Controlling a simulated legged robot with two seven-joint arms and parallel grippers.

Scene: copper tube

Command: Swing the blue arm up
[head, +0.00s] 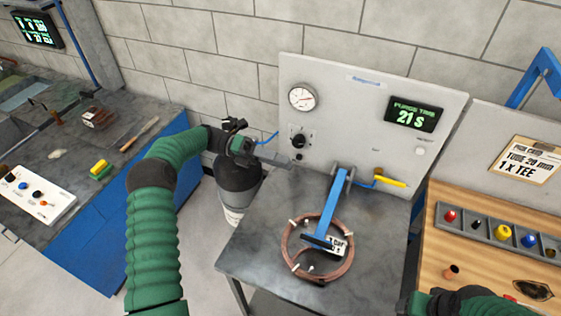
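The blue arm (331,208) is lowered over the grey bench. It slopes from a mount by the back panel down to a dark crossbar end inside a copper tube coil (290,262). The coil lies on the bench around a small white label. My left gripper (280,160) is left of the blue arm, in front of the panel and apart from the arm. Its grey fingers point right; their gap is too small to judge. My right arm (470,303) shows at the bottom right edge; its fingers cannot be made out.
The white panel (360,125) holds a gauge, a knob, a display reading 21 S and a yellow-handled valve (390,181). A dark cylinder (238,180) stands below my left gripper. A wooden bench (440,250) with a parts tray is at right. The grey bench front is clear.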

